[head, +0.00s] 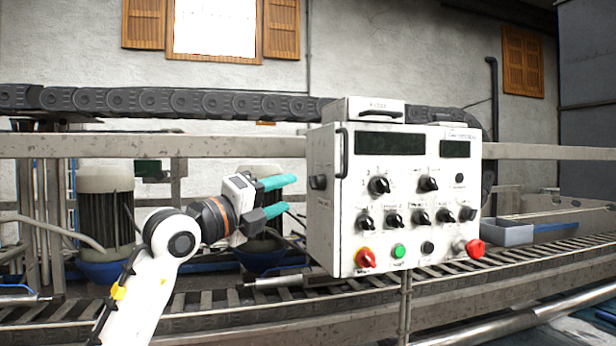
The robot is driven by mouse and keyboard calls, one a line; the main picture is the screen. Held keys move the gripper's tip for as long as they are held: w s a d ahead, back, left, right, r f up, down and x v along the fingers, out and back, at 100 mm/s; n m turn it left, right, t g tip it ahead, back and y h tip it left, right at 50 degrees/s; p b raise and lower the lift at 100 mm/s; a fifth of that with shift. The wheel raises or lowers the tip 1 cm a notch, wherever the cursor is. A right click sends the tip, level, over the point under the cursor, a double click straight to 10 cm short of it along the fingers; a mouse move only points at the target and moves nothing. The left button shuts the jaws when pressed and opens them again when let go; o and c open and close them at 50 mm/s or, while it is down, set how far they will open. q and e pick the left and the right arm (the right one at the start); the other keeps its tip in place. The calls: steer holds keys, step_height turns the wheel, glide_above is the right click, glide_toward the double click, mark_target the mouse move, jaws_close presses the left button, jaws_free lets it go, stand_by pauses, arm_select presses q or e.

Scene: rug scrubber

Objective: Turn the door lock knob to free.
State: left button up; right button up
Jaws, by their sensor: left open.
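A white control box (345,255) carries several black knobs on its front. They include one at upper left (379,186), one at upper right (428,184) and a lower row that starts with a left knob (365,222). A dark knob (318,182) sits on the box's left side. The labels are too small to read, so I cannot tell which knob is the door lock. My left gripper (289,193) has teal fingertips, is open and empty, and points right at the box's left side, close to the side knob. No contact is visible. My right gripper is not in view.
The box front also has a red-yellow switch (365,258), a green button (399,251), a red knob (475,248) and a handle (341,153) at its left edge. A metal rail (240,146) runs behind. A slatted conveyor (220,305) lies below. A grey bin (508,232) stands right.

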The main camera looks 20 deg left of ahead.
mark_target(311, 185)
arm_select(q)
steer(key=p+x, duration=0.2)
steer(key=x, duration=0.4)
steer(key=shift+d+r+p, duration=0.1)
steer(key=shift+r+p, duration=0.05)
steer(key=shift+p, duration=0.15)
steer(key=shift+w+d, duration=0.25)
steer(key=shift+w, duration=0.3)
